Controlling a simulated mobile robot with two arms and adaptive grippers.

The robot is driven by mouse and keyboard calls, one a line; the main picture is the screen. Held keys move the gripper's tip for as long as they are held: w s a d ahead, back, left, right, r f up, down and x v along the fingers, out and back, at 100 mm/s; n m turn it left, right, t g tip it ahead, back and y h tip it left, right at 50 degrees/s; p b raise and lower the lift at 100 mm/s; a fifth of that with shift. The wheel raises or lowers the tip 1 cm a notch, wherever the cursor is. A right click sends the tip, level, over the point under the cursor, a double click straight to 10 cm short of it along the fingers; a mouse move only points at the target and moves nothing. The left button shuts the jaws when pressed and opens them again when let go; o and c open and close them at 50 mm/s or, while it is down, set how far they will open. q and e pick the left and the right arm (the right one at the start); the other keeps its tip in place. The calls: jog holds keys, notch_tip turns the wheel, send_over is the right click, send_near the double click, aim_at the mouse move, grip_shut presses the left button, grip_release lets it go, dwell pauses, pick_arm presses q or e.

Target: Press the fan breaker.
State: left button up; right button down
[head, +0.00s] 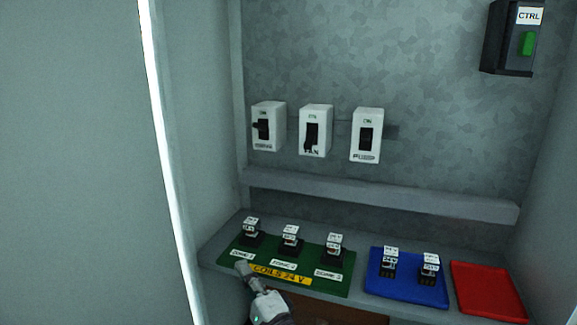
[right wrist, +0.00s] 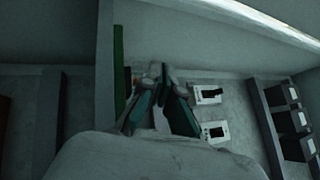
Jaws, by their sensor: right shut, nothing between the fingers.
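The fan breaker (head: 316,113) is the middle of three white breakers on the grey back wall. Its black lever (head: 308,146) points down and partly covers the label. My right gripper (head: 243,268) is low in the head view, over the front left of the green mat and well below the breakers. It is shut and empty. In the right wrist view its fingers (right wrist: 155,72) meet at the tips. Two white breakers show beside them there; I cannot tell which ones. My left gripper is not in view.
The left breaker (head: 269,109) and the pump breaker (head: 367,115) flank the fan breaker. A grey ledge (head: 370,192) runs below. The shelf bears a green mat (head: 330,287) and blue mat (head: 405,301) with relays, and an empty red mat (head: 487,292). A CTRL box (head: 507,55) hangs upper right.

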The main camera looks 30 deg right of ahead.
aim_at(312, 155)
jog(key=d+r+m+t+h, duration=0.1)
jog(key=r+m+h, duration=0.1)
jog(key=m, duration=0.1)
jog(key=w+d+r+m+h, duration=0.1)
jog(key=d+r+m+h, duration=0.1)
jog(key=m+h, duration=0.1)
jog(key=d+r+m+t+h, duration=0.1)
jog(key=d+r+m+h, duration=0.1)
jog(key=m, duration=0.2)
jog(key=shift+w+d+r+m+t+h, duration=0.2)
jog(key=shift+d+r+m+t+h, duration=0.1)
jog(key=shift+r+h, duration=0.1)
jog(key=d+r+m+g+h, duration=0.3)
jog(key=d+m+g+h, duration=0.4)
jog(key=m+h, duration=0.6)
jog(key=s+m, duration=0.1)
jog(key=m, duration=0.3)
jog(key=shift+d, duration=0.15)
jog(key=shift+w+r, duration=0.1)
jog(key=shift+r, duration=0.05)
jog(key=p+x, duration=0.4)
jog(key=x, duration=0.6)
jog(key=shift+r, duration=0.25)
jog(key=r+p, duration=0.1)
jog(key=s+a+r+p, duration=0.1)
jog(key=r, duration=0.1)
jog(key=shift+s+a, duration=0.15)
jog(key=shift+s, duration=0.05)
